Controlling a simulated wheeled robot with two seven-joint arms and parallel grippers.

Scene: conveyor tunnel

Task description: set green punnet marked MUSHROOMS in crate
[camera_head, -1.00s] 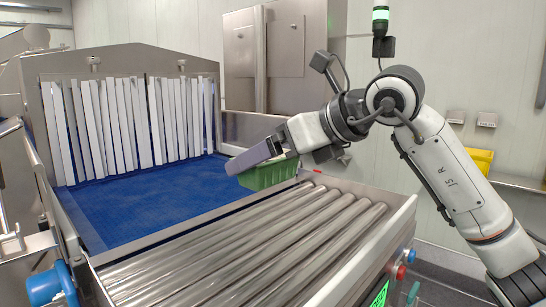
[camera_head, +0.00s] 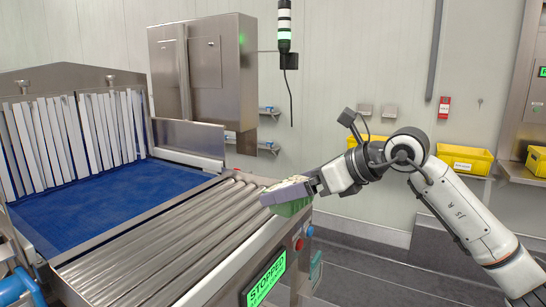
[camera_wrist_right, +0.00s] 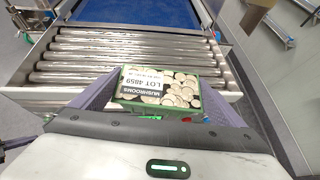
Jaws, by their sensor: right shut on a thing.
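The green punnet marked MUSHROOMS (camera_wrist_right: 158,88) is between the fingers of my right gripper in the right wrist view. Its printed top shows pale mushrooms and the label "LOT 4859". My right gripper (camera_head: 288,196) is shut on the punnet and holds it near the right end of the steel rollers in the head view. The punnet's green side (camera_head: 293,208) shows below the finger there. My left gripper is in neither current view. Yellow crates stand on the right, one (camera_head: 465,159) near the wall and one (camera_head: 537,161) at the right edge; their insides are not clearly visible.
The roller bed (camera_head: 170,238) is empty, and the blue belt (camera_head: 95,203) behind it is bare up to the strip curtain (camera_head: 75,138). A green screen (camera_head: 264,280) reads STOPPED. A steel cabinet (camera_head: 205,75) stands at the back. A dark low surface (camera_head: 360,243) lies to the right.

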